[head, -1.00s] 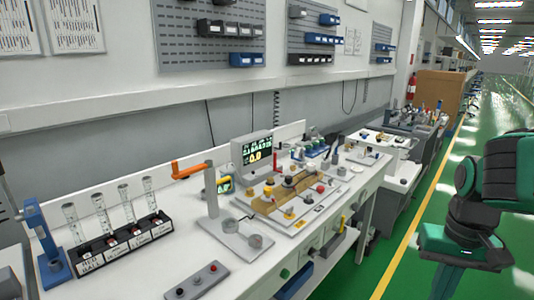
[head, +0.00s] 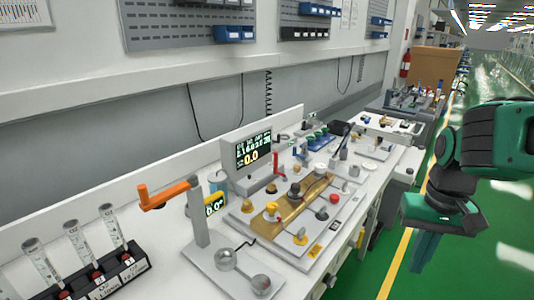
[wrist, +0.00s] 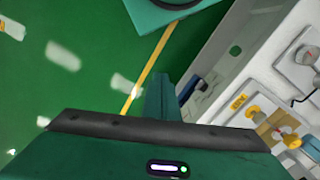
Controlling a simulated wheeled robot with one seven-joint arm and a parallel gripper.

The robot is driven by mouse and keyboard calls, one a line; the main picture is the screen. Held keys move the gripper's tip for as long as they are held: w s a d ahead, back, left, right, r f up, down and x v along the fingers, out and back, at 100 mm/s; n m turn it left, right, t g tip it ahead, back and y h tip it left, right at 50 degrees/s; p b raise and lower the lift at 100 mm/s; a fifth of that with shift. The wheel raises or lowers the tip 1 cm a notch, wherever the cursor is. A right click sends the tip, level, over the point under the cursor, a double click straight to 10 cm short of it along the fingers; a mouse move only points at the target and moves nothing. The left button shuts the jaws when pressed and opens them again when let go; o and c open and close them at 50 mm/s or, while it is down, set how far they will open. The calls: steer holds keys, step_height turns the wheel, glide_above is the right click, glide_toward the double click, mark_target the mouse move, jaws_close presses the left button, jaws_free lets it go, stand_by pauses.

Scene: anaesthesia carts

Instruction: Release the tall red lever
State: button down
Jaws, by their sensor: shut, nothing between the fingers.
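A thin upright red lever (head: 276,164) stands on the bench panel (head: 240,215), just right of the display box (head: 245,155). It is small in the head view, and I cannot tell its latch position. My gripper (head: 425,262) is at the right of the head view, pointing down over the green floor, beyond the bench's front edge. It is shut and empty, well apart from the lever. In the wrist view my gripper's fingers (wrist: 163,95) show over the floor, and I cannot make out the red lever there.
An orange-handled post (head: 198,215) and a rack of tubes (head: 105,275) stand at the left. The green aisle (head: 480,250) at the right is free.

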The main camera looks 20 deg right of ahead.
steer(key=shift+w, duration=0.1)
steer(key=w+a+r+n+t+h, duration=0.1)
steer(key=w+a+r+n+h, duration=0.15)
steer(key=w, duration=0.95)
steer(key=w+a+r+n+t+h, duration=0.15)
steer(key=w+r, duration=0.25)
steer(key=w, duration=0.8)
steer(key=w+a+r+n+t, duration=0.2)
steer(key=w+a, duration=0.7)
steer(key=a, duration=0.1)
steer(key=w+a+r+n+t, duration=0.2)
steer(key=w+a+n, duration=0.1)
steer(key=w+a, duration=0.6)
steer(key=shift+w+a, duration=0.2)
steer(key=shift+a, duration=0.95)
